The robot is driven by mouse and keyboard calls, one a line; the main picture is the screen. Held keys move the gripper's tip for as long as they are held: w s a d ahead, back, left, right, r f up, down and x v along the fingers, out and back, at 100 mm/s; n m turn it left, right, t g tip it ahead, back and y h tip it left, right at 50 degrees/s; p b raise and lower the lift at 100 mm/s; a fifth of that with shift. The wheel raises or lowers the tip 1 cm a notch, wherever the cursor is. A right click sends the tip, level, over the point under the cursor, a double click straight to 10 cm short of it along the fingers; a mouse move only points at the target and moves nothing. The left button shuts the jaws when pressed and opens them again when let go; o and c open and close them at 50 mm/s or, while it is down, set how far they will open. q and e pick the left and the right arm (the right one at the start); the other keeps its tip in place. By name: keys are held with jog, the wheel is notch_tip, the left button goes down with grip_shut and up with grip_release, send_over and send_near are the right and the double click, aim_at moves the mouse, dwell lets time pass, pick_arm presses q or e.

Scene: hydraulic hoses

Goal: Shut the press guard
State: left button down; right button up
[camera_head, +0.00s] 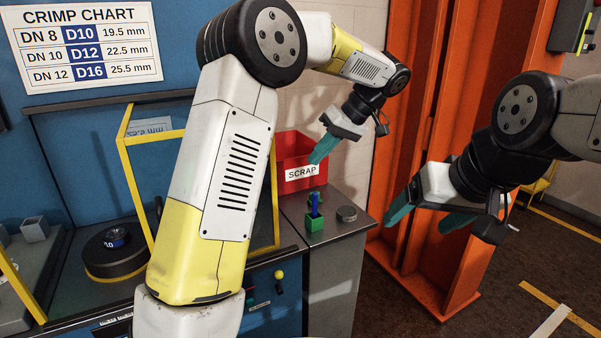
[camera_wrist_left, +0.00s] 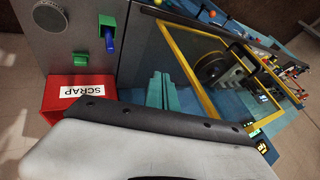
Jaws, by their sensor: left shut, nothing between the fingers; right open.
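The press guard is a yellow-framed clear panel (camera_head: 134,190) at the blue press on the left in the head view. My left arm crosses in front of it and hides its middle. Its yellow frame (camera_wrist_left: 182,58) also shows in the left wrist view, standing out from the press. My left gripper (camera_head: 322,150) is shut and empty, beyond the guard's right post and above the red scrap bin's front. Its teal fingers (camera_wrist_left: 162,92) point toward the guard side in the left wrist view. My right gripper (camera_head: 428,216) is open and empty in front of the orange column, well right of the guard.
A red scrap bin (camera_head: 297,152) stands at the back of the grey cabinet. A green holder with a blue item (camera_head: 314,218) and a grey round piece (camera_head: 347,214) sit on its top. A black round die (camera_head: 113,253) lies inside the press. An orange column (camera_head: 405,120) stands at right.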

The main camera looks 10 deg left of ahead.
pick_arm(q)
jog(key=a+r+x, duration=0.1)
jog(key=a+x, duration=0.1)
jog(key=x, duration=0.9)
jog(key=shift+s+a+f, duration=0.15)
jog(key=shift+s, duration=0.45)
jog(key=s+a, duration=0.7)
jog(key=a, duration=0.4)
jog(key=s+a, duration=0.8)
jog(key=a, duration=0.3)
